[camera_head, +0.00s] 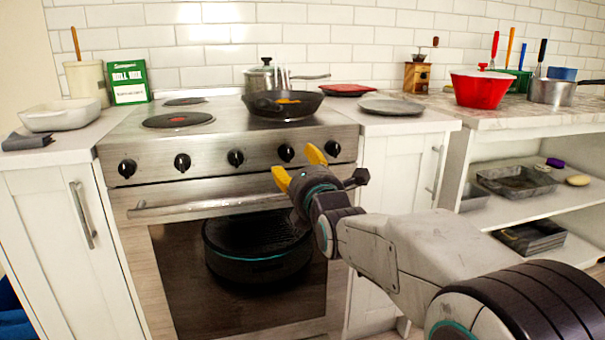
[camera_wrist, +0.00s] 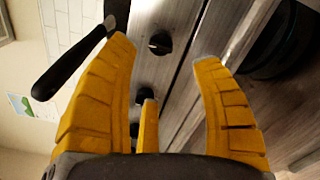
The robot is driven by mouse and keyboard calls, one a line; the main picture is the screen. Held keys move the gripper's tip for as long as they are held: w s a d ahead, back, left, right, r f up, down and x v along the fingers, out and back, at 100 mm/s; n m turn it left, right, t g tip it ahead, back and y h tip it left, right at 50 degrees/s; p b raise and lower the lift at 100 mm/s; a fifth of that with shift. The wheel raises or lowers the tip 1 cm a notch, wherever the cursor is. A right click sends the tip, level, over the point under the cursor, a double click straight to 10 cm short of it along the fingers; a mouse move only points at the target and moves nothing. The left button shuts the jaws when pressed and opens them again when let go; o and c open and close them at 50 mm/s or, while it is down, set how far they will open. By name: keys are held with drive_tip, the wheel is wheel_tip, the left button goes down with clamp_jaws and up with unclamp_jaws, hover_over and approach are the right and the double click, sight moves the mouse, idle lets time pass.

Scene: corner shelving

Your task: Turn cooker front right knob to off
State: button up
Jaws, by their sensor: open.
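The cooker (camera_head: 150,145) has a row of several black knobs along its steel front panel. The rightmost knob (camera_head: 332,148) and the knob left of it (camera_head: 286,152) are closest to my gripper (camera_head: 298,166). Nothing shows which burner each knob serves. My gripper is open and empty, its yellow fingers in front of the right part of the panel. In the wrist view, a knob (camera_wrist: 160,43) shows between and beyond the spread fingers, apart from them. Two more knobs (camera_wrist: 143,95) lie lower there, partly behind a finger. The knobs' exact settings are too small to read.
A black pan (camera_head: 283,106) with orange food sits on the right of the hob, a steel pot (camera_head: 265,76) behind it. The oven handle (camera_head: 205,206) runs below the knobs. A grey plate (camera_head: 391,106) lies on the counter at right.

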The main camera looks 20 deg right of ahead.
drive_tip(key=shift+s, duration=1.15)
drive_tip(key=s+r+m+g+p, duration=0.4)
drive_tip(key=s+r+m+p, duration=0.2)
drive_tip(key=p, duration=0.8)
drive_tip(key=s+r+m+g+p, duration=0.5)
drive_tip(key=s+m+p, duration=0.5)
drive_tip(key=s+p, duration=0.4)
drive_tip(key=s+r+m+g+p, duration=0.5)
drive_tip(key=s+r+m+p, duration=0.2)
drive_tip(key=s+p, duration=0.5)
drive_tip(key=shift+s+r+m+p, duration=0.25)
drive_tip(key=shift+m+p, duration=0.25)
drive_tip(key=shift+p, duration=0.65)
